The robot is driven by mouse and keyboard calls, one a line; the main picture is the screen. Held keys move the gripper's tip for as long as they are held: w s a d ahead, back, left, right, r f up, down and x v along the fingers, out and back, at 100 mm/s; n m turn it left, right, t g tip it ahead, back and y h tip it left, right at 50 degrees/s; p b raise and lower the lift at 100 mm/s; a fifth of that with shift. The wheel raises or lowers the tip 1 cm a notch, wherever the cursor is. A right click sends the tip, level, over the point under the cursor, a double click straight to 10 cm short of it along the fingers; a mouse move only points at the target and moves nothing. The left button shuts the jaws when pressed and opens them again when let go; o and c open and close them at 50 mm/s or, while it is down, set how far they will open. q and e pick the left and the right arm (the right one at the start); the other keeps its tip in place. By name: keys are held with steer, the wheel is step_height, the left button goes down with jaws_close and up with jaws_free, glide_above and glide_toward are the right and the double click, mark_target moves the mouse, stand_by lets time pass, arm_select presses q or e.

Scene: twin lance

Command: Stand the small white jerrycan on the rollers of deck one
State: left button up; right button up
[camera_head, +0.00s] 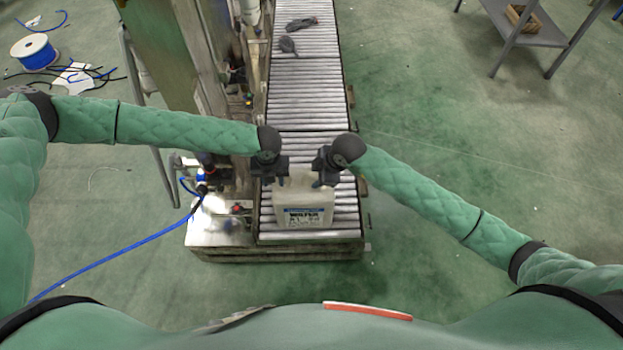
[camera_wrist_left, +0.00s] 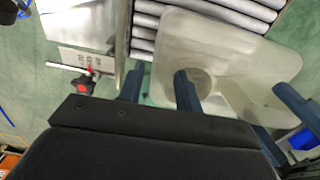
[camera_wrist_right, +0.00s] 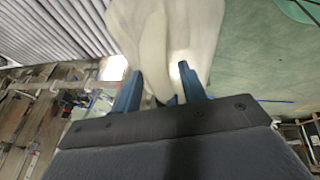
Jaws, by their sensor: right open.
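The small white jerrycan (camera_head: 304,206) is upright over the near end of the roller deck (camera_head: 347,218), its blue-and-white label facing me. Whether its base touches the rollers I cannot tell. My left gripper (camera_head: 270,183) is at its upper left, with a gap between its fingers. In the left wrist view (camera_wrist_left: 158,90), one finger overlaps the jerrycan (camera_wrist_left: 235,60) and the other is beside its edge. My right gripper (camera_head: 322,184) is open at its upper right. In the right wrist view (camera_wrist_right: 160,88), its fingers are on either side of a pale ridge of the jerrycan (camera_wrist_right: 165,30).
Metal machinery (camera_head: 225,212) with a red knob stands left of the deck. Dark objects (camera_head: 288,46) lie farther up the rollers. A grey table (camera_head: 530,25) stands far right; the floor between is clear.

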arm_select(q)
step_height(320, 180, up, 7)
steer(key=shift+f, duration=0.1)
arm_select(e)
steer(key=v, duration=1.2)
stand_by(0.5)
